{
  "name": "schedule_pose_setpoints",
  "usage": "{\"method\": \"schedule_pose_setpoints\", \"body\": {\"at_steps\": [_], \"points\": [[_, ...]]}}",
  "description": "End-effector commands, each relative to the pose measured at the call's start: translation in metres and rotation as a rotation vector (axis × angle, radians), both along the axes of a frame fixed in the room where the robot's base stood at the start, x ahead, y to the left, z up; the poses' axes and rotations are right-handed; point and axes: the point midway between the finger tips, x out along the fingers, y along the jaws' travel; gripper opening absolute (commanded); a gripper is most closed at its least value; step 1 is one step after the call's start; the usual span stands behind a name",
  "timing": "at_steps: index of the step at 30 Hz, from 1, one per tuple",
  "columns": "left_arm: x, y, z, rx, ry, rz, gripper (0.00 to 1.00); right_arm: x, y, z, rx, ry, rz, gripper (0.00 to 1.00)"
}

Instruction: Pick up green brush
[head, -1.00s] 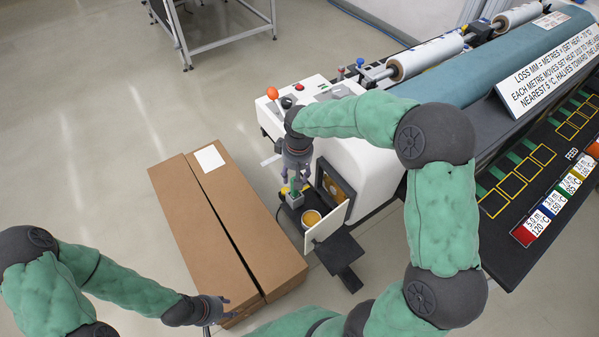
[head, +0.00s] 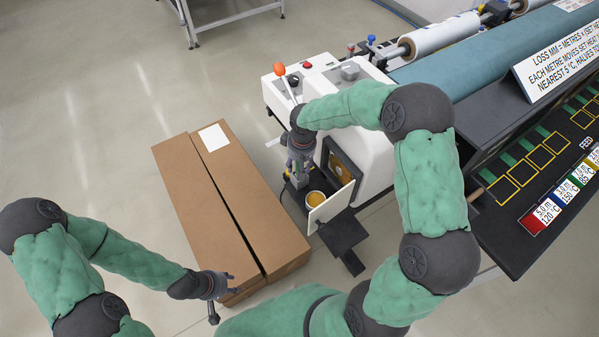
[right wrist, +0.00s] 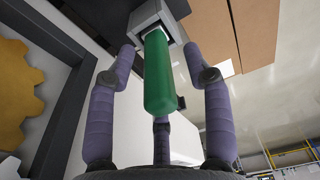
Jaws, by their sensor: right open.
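The green brush (right wrist: 158,78) shows in the right wrist view as a thick green handle. Its far end sits in a square grey holder (right wrist: 150,17). My right gripper (right wrist: 160,75) is open, with its three purple-grey fingers spread around the handle and gaps visible beside it. In the head view my right gripper (head: 299,172) is over the small stand beside the white machine and hides most of the brush. My left gripper (head: 228,292) has its fingers spread and empty, by the near end of the cardboard box.
The long cardboard box (head: 215,195) lies on the floor left of the right gripper. A yellow-filled pot (head: 316,198) and an open panel (head: 330,208) are close by the right gripper. The white machine (head: 365,165) stands to its right. Floor at left is clear.

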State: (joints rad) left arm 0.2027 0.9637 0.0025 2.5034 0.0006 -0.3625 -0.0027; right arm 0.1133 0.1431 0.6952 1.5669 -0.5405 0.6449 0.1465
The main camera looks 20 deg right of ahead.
Motion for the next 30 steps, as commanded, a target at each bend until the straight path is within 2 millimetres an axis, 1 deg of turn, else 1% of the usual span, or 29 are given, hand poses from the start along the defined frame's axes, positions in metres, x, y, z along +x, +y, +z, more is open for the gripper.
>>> {"method": "schedule_pose_setpoints", "body": {"at_steps": [1,3,10,11,12,14,15,16,27,30], "points": [[0.0001,0.0000,-0.0031,0.000,0.000,0.000,0.40,0.0004,0.0001,-0.0086,0.001,0.002,-0.001,0.51],[0.0001,0.0000,-0.0039,0.000,0.000,0.000,0.40,0.0013,0.0001,-0.0135,0.001,0.001,-0.001,0.51],[0.0001,0.0000,-0.0032,0.000,0.000,0.000,0.40,0.0020,0.0000,-0.0136,0.000,-0.001,-0.002,0.51],[0.0001,0.0000,-0.0032,0.000,0.000,0.000,0.40,0.0020,0.0000,-0.0136,0.000,-0.001,-0.002,0.42],[0.0001,0.0000,-0.0032,0.000,0.000,0.000,0.40,0.0020,0.0000,-0.0136,0.000,-0.001,-0.002,0.31],[0.0001,0.0000,-0.0032,0.000,0.000,0.000,0.40,0.0018,0.0001,-0.0136,0.000,-0.001,-0.001,0.14],[0.0001,0.0000,-0.0032,0.000,0.000,0.000,0.40,0.0018,0.0001,-0.0136,0.000,-0.001,-0.001,0.03],[0.0001,0.0000,-0.0032,0.000,0.000,0.000,0.40,0.0017,0.0000,-0.0136,0.000,-0.001,-0.001,0.00],[0.0001,0.0000,-0.0031,0.000,0.000,0.000,0.40,0.0019,0.0001,-0.0131,0.000,-0.001,-0.001,0.00],[0.0000,0.0000,-0.0016,0.000,0.000,0.000,0.40,0.0022,0.0000,-0.0078,0.000,-0.002,-0.001,0.00]]}}
